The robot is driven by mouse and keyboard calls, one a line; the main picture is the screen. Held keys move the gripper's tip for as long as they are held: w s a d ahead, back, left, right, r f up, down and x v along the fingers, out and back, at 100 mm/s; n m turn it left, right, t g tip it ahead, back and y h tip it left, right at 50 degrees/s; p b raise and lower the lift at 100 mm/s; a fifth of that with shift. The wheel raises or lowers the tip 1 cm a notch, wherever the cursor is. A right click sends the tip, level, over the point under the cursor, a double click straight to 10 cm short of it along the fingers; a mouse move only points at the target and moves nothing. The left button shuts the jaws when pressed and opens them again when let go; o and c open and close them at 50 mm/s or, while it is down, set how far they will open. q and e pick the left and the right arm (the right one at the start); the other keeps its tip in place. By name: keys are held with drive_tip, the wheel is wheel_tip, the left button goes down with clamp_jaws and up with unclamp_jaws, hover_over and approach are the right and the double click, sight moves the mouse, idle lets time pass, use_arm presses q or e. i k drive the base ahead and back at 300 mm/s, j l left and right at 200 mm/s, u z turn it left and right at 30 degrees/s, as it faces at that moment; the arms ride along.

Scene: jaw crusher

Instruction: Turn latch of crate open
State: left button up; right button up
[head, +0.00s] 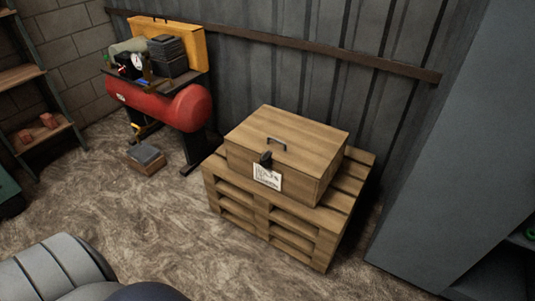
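A wooden crate (296,142) with a closed lid sits on top of stacked wooden pallets (322,223) at the middle right. A dark latch (265,159) sits at the front upper edge of the crate, where lid and front meet. A white label (267,177) is on the crate's front below the latch. The latch is too small to tell its exact turn. Neither of my grippers shows in the head view.
A red air compressor (176,107) stands at the back left, with a small brown box (146,160) on the floor before it. A grey cabinet (455,150) stands close on the right. A shelf (30,76) is at the far left. Floor before the pallets is clear.

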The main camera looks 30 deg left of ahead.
sight(266, 154)
drive_tip(key=i+j+u, duration=0.7)
drive_tip(key=i+j, duration=0.05)
drive_tip(key=j, duration=0.05)
